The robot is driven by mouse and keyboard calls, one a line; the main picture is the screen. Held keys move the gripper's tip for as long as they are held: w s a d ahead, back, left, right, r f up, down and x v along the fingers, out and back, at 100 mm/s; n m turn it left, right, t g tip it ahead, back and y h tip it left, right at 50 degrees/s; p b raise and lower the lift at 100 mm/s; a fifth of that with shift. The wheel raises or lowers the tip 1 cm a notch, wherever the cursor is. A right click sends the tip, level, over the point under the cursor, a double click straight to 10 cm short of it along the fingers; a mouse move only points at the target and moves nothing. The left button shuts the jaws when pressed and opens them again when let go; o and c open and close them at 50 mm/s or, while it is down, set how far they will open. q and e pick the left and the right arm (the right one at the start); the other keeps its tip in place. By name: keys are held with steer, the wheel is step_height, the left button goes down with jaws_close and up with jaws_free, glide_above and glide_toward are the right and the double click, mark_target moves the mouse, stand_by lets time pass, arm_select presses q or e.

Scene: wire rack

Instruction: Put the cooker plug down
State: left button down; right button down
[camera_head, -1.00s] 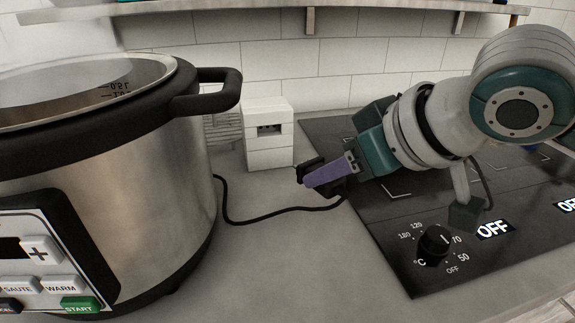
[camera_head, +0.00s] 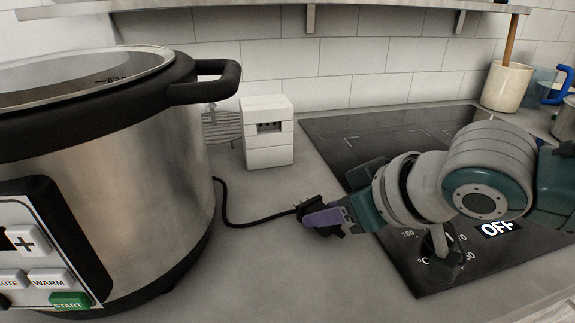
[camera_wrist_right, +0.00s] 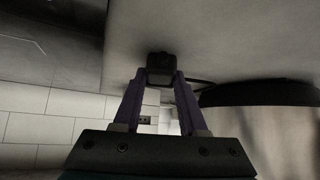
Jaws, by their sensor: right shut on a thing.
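The black cooker plug (camera_head: 307,205) is held at the tip of my right gripper (camera_head: 322,216), just above or at the grey counter; I cannot tell whether it touches. Its prongs point up and left, and its black cord runs left to the cooker (camera_head: 150,190). In the right wrist view the plug (camera_wrist_right: 160,66) sits between the two purple fingers of the right gripper (camera_wrist_right: 161,82), which are shut on it. The white socket block (camera_head: 267,133) stands behind, near the tiled wall, apart from the plug. My left gripper is not in view.
The black hob (camera_head: 365,135) lies to the right, under my right arm. Bare counter (camera_head: 270,260) is free in front of the plug, between cooker and hob. A beige pot with a wooden handle (camera_head: 505,88) stands at the back right. A shelf (camera_head: 350,3) runs above.

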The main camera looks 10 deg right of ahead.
steer(key=shift+f, duration=0.3)
steer(key=shift+c, duration=2.3)
jaws_free()
steer(key=shift+r, duration=0.1)
steer(key=shift+r, duration=0.25)
steer(key=p+v, duration=0.3)
steer(key=v, duration=0.9)
steer(key=s+d+f+m+g+h, duration=0.1)
steer(key=s+f+m+g+h, duration=0.15)
steer(key=s, duration=0.65)
steer(key=s+d+f+m+g+h, duration=0.1)
steer(key=s+f+g, duration=0.15)
steer(key=s, duration=0.65)
step_height(320, 180, up, 45)
steer(key=p, duration=4.5)
steer(key=shift+w+p, duration=0.25)
steer(key=shift+p, duration=0.1)
